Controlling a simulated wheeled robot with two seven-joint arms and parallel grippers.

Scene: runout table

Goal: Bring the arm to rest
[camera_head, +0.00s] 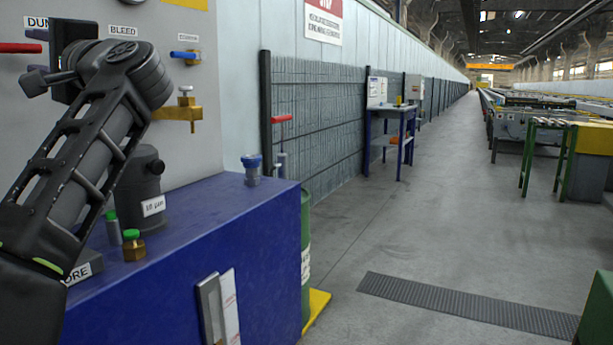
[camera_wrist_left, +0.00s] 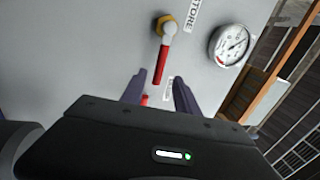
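My left arm rises from the lower left of the head view, and its gripper (camera_head: 62,72) is in front of the grey panel. In the left wrist view the two dark fingers (camera_wrist_left: 160,80) stand apart. A red lever (camera_wrist_left: 163,62) on a brass and white fitting shows beyond them, its lower end between the fingertips in the picture. I cannot tell the depth gap, but the fingers do not look closed on it. Another bit of red (camera_wrist_left: 145,100) shows lower between the fingers. My right gripper is in neither view.
The grey panel (camera_head: 225,120) carries a blue-handled valve (camera_head: 185,55) and a brass valve (camera_head: 180,112). A gauge (camera_wrist_left: 230,45) shows in the wrist view. Below is a blue cabinet (camera_head: 200,235) with a black cylinder (camera_head: 140,185) and small fittings. The aisle floor (camera_head: 430,220) is clear.

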